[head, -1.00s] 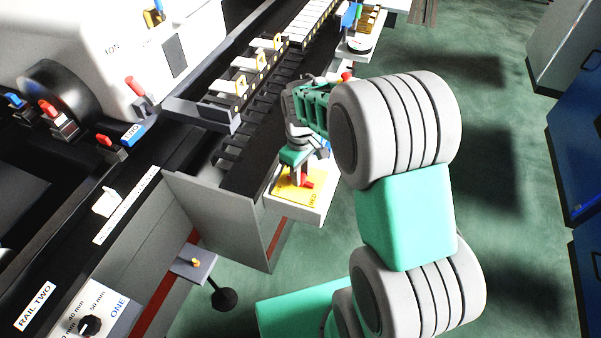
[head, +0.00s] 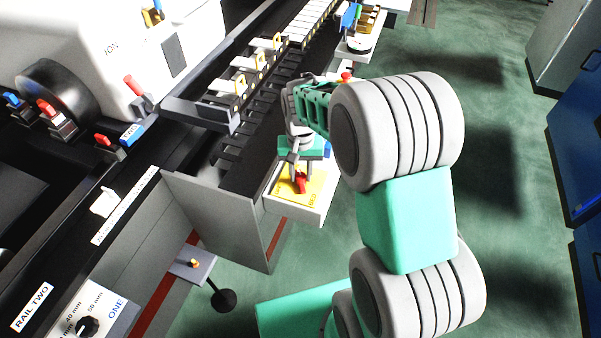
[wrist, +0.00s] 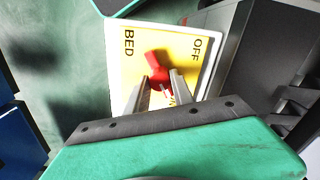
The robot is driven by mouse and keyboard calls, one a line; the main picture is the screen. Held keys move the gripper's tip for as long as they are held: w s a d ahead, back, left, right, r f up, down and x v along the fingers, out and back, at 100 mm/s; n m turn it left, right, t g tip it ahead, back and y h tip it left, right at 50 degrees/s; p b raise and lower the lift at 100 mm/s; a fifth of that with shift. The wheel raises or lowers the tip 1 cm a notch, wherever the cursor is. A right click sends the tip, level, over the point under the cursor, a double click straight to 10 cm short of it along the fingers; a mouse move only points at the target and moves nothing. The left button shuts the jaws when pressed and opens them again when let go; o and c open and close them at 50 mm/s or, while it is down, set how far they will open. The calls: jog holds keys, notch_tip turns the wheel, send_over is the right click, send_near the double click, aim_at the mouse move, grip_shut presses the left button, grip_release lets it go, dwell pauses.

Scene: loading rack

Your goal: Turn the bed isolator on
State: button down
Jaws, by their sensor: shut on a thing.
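The bed isolator is a red rotary handle (wrist: 156,66) on a yellow plate (wrist: 122,73), on the face of a white box. In the wrist view the plate reads BED at left and OFF at upper right; another label near the fingers is mostly hidden. My gripper (wrist: 160,88) is shut on the red handle, one finger on either side of its near part. The handle's free end points up the picture, between BED and OFF. In the head view my gripper (head: 298,172) reaches down to the handle (head: 301,183) from above.
The box sits at the end of a dark rack (head: 228,160) with a grey end panel (head: 222,215). A small grey bracket with a knob (head: 193,262) is at lower left. Open green floor (head: 420,60) lies to the right, with blue cabinets (head: 580,150) beyond.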

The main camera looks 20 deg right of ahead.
aim_at(301, 175)
jog(key=m, duration=0.6)
dwell(0.5)
jog(key=c, duration=1.1)
grip_release()
notch_tip(301, 175, up, 8)
jog(key=shift+f+b, duration=0.1)
jog(key=shift+b, duration=0.35)
